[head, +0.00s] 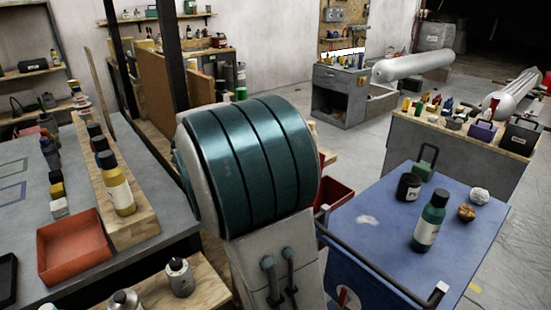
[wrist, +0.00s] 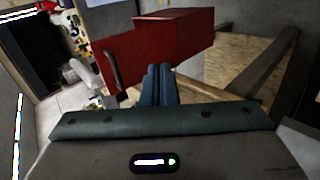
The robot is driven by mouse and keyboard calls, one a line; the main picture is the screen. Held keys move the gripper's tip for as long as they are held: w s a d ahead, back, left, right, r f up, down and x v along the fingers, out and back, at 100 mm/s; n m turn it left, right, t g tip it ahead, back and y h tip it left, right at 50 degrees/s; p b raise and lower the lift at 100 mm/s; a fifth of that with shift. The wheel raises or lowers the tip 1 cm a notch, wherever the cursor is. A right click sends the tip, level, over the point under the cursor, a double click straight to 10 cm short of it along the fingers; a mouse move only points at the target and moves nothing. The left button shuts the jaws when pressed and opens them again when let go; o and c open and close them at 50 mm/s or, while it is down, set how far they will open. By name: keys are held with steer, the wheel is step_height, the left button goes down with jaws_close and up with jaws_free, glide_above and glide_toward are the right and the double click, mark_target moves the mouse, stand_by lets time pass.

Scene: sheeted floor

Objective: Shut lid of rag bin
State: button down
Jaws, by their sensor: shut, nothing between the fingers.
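A red bin (head: 336,196), apparently the rag bin, shows partly in the head view, between my arm and the blue cart. My arm hides much of it, so I cannot tell how its lid stands there. In the wrist view a red boxy shape (wrist: 150,48) with flat faces lies just beyond my fingers. I cannot tell which face is the lid. My gripper (wrist: 158,72) is shut and empty, with its blue fingers together. Its tips overlap the lower edge of the red shape in the picture; contact is unclear. The gripper is hidden in the head view.
A blue cart (head: 375,225) with a dark handrail (head: 372,265) stands at the right, bearing bottles and small items. A grey bench (head: 25,240) with a red tray (head: 73,248) is at the left. Free floor (head: 350,150) shows behind the cart.

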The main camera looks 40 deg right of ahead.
steer(key=w+d+r+h, duration=0.25)
steer(key=w+h, duration=0.25)
steer(key=w, duration=0.3)
steer(key=p+x, duration=0.1)
steer(key=x, duration=1.3)
steer(key=shift+d+f+n+t, duration=0.15)
steer(key=shift+f+n+t, duration=0.15)
steer(key=shift+w+y, duration=0.1)
steer(key=shift+y, duration=0.2)
